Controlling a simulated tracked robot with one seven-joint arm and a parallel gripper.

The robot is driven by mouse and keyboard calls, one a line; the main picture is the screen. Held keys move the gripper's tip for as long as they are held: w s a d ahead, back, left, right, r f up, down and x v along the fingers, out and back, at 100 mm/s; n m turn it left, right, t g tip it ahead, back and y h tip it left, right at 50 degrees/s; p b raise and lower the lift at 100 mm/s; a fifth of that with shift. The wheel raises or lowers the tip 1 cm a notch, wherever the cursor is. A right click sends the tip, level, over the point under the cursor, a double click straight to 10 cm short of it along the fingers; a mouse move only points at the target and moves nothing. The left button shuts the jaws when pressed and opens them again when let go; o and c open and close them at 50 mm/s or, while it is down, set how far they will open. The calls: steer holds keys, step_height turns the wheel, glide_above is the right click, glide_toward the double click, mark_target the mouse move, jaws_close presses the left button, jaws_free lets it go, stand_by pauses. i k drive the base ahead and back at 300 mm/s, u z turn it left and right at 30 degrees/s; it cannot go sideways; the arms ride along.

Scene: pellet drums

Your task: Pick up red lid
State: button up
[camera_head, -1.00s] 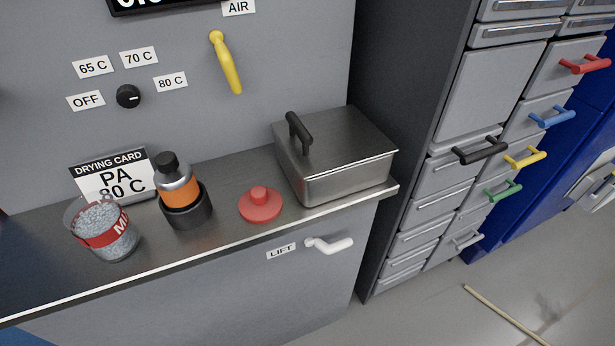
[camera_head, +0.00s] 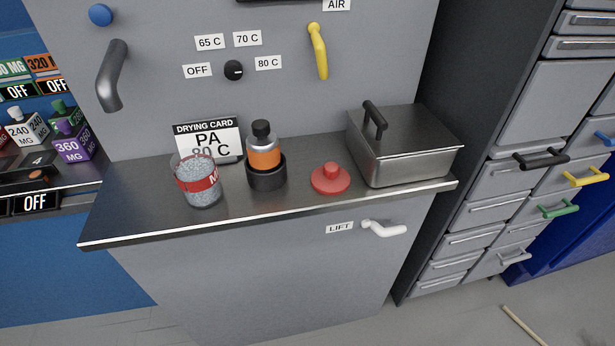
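The red lid (camera_head: 331,180) lies on the steel shelf (camera_head: 130,214) of the grey machine, with its round knob upward. It sits between the orange-banded bottle in a black holder and the steel box, apart from both. Nothing covers it. My gripper is not in view.
A beaker of pellets (camera_head: 198,184) stands left of the orange-banded bottle (camera_head: 264,154). A lidded steel box (camera_head: 405,150) stands right of the lid. A drying card (camera_head: 208,141) leans at the back. A white lift handle (camera_head: 384,229) sticks out below the shelf edge.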

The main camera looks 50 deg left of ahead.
mark_target(329, 179)
steer(key=u, duration=0.95)
steer(key=k, duration=0.55)
steer(key=u, duration=0.05)
steer(key=i, duration=0.6)
steer(key=z, duration=0.1)
